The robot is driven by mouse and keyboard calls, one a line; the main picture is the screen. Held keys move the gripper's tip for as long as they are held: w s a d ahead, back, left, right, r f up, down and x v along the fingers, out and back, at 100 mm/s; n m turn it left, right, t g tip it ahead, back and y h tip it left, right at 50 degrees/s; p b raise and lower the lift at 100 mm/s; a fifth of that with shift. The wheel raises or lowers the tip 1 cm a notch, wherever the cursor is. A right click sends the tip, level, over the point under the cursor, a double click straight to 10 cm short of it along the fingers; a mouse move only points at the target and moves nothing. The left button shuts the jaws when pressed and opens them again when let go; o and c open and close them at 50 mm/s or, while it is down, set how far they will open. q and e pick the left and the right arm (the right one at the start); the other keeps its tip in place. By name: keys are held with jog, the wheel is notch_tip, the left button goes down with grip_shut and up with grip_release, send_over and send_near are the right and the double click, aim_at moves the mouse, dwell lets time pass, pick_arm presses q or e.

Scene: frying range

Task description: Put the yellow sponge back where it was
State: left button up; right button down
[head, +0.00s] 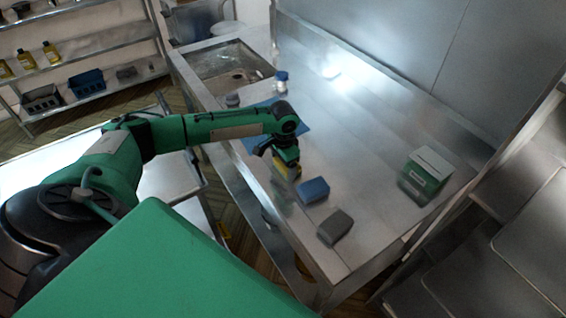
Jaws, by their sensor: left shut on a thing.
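The yellow sponge (292,175) is in the head view, at the tip of my left gripper (286,167). The gripper is shut on it, pointing down over the steel counter (350,130) near its front edge. The gripper covers part of the sponge, and I cannot tell whether the sponge touches the counter. A blue sponge (314,189) lies just right of and below it. A grey sponge (335,227) lies further toward the near end of the counter. My right gripper is not in view.
A blue mat (295,139) lies partly behind my left arm. A white bottle with a blue cap (281,83) and a small grey item (232,100) stand near the sink (225,70). A green box (427,172) stands at the right. The counter's middle is clear.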

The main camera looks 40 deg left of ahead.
pick_arm(q)
jog(key=o, duration=1)
jog(key=shift+f, duration=0.1)
jog(key=shift+r, duration=0.2)
notch_tip(320, 180, up, 12)
jog(key=b, duration=0.3)
jog(key=shift+f, duration=0.15)
